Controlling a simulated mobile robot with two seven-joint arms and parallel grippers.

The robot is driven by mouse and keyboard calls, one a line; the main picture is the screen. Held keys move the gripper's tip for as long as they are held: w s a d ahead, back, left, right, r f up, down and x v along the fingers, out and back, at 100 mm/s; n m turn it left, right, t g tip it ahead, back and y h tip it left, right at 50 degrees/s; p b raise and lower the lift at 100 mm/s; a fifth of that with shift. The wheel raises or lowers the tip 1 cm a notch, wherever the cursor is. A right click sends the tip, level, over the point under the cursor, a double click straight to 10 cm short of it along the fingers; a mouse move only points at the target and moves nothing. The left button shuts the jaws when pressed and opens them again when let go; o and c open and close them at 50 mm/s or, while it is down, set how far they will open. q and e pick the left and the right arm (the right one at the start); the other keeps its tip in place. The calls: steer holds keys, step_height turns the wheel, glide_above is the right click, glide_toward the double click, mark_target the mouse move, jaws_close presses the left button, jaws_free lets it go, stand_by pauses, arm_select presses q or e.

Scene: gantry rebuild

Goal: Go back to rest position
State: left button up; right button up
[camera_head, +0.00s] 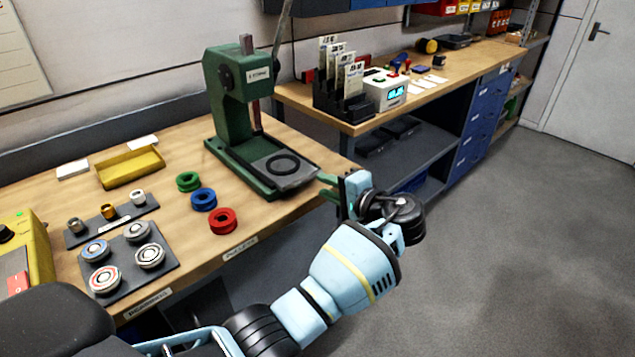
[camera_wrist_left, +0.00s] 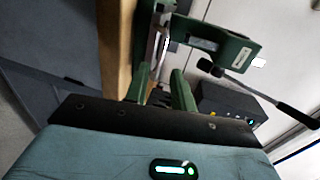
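My left arm comes in from the bottom left in the head view and reaches past the front of the bench. My left gripper (camera_head: 325,187) is by the bench's right corner, just right of the green press (camera_head: 228,120). Its two green fingers look apart, and I see nothing held. In the left wrist view the fingers (camera_wrist_left: 162,85) stand with a gap between them, and the press (camera_wrist_left: 225,48) and bench edge (camera_wrist_left: 115,45) lie beyond. Whether a finger touches the press base is unclear. My right gripper is not in view.
The bench (camera_head: 285,207) holds green, blue and red rings (camera_head: 222,221), a yellow tray (camera_head: 130,168) and a dark plate with several discs (camera_head: 127,262). A second bench (camera_head: 440,90) stands behind. The floor (camera_head: 520,240) to the right is clear.

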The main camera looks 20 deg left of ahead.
arm_select(q)
steer(key=shift+s+d+r, duration=0.1)
steer(key=shift+s+d, duration=0.1)
steer(key=shift+d, duration=0.25)
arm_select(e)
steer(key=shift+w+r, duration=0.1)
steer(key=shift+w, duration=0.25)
